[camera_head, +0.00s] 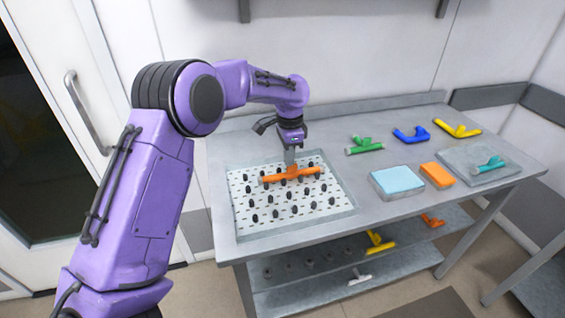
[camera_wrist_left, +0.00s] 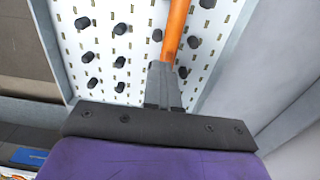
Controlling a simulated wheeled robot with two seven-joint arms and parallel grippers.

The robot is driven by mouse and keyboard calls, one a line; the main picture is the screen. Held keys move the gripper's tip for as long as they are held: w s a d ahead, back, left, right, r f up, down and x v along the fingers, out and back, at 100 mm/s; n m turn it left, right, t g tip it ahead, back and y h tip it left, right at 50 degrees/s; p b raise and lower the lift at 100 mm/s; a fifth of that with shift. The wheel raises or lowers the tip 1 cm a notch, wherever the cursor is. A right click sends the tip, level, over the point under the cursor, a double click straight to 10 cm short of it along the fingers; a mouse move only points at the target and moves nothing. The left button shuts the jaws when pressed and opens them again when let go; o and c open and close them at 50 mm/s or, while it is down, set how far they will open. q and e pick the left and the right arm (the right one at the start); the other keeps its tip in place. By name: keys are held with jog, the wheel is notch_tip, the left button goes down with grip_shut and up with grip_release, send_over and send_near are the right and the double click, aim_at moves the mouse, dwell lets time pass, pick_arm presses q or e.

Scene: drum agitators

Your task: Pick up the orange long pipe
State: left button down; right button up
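The orange long pipe (camera_head: 308,171) is above or on the pegs of the white perforated tray (camera_head: 244,231). It lies crosswise there, with a short stub at its middle. My left gripper (camera_head: 291,166) reaches down from above to the pipe's middle, its grey fingers close together on it. In the left wrist view the fingers (camera_wrist_left: 165,70) meet the orange pipe (camera_wrist_left: 176,30), which runs away past their tips and hides part of the tray. I cannot tell whether the pipe is clear of the pegs. My right gripper is not in view.
On the table (camera_head: 400,120) lie a green pipe (camera_head: 366,146), a blue pipe (camera_head: 411,135), a yellow pipe (camera_head: 458,130), a light blue block (camera_head: 398,181), an orange block (camera_head: 436,175) and a grey tray with a teal pipe (camera_head: 490,164). The lower shelf (camera_head: 405,262) holds more parts.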

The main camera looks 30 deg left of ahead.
pick_arm(q)
jog(key=s+d+r+b, duration=0.1)
jog(key=d+r, duration=0.7)
jog(key=d, duration=0.3)
jog(key=shift+s+d+r, duration=0.15)
jog(key=shift+s, duration=0.25)
jog(key=c, duration=1.8)
grip_release()
jog(key=o, duration=1.4)
